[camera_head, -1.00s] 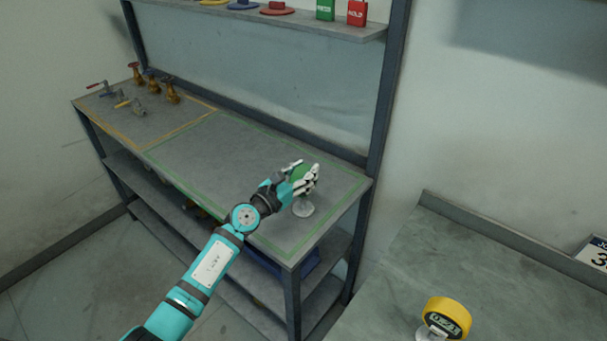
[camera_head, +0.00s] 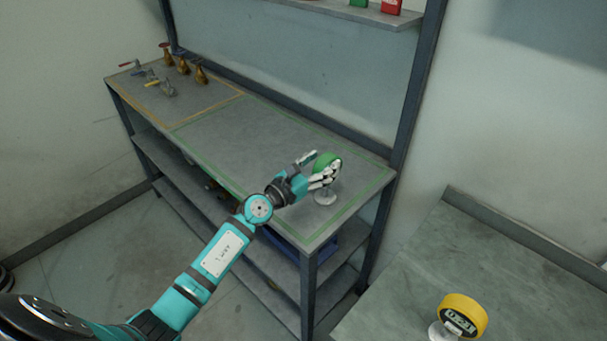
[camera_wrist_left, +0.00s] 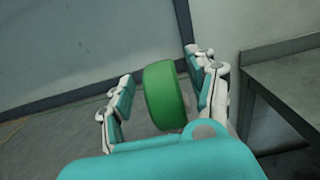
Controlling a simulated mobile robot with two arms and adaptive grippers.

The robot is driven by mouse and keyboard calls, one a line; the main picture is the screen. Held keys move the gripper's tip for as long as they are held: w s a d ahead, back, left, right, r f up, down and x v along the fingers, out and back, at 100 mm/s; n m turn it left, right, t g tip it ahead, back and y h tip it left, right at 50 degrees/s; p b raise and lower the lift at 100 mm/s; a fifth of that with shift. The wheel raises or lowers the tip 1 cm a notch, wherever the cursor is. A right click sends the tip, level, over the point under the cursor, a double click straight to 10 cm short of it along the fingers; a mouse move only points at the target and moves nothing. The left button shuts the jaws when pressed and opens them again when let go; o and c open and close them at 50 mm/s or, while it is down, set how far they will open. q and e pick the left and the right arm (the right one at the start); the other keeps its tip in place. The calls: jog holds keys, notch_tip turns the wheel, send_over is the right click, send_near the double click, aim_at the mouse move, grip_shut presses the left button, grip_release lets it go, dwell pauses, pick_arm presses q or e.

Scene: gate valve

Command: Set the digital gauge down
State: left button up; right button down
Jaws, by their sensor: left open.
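A round green gauge (camera_head: 328,161) stands upright on its pale foot (camera_head: 325,196), on the green-outlined part of the workbench (camera_head: 225,145). My left gripper (camera_head: 318,168) is open around it. In the left wrist view the green gauge (camera_wrist_left: 164,96) sits between the spread fingers, with a gap on the left side; contact on the right side is hard to tell. A yellow digital gauge (camera_head: 463,315) with a dark display stands on the grey counter at the lower right, away from my gripper. My right gripper is not in view.
Several brass and grey valves (camera_head: 184,66) stand in the yellow-outlined area at the bench's far left. A bench upright (camera_head: 401,110) rises behind the gauge on the right. The middle of the green-outlined area is clear. The grey counter (camera_head: 445,240) is mostly bare.

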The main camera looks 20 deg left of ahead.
pick_arm(q)
jog(key=v, duration=0.9)
jog(key=shift+s+b, duration=0.15)
jog(key=shift+b, duration=0.2)
jog(key=shift+r, duration=0.2)
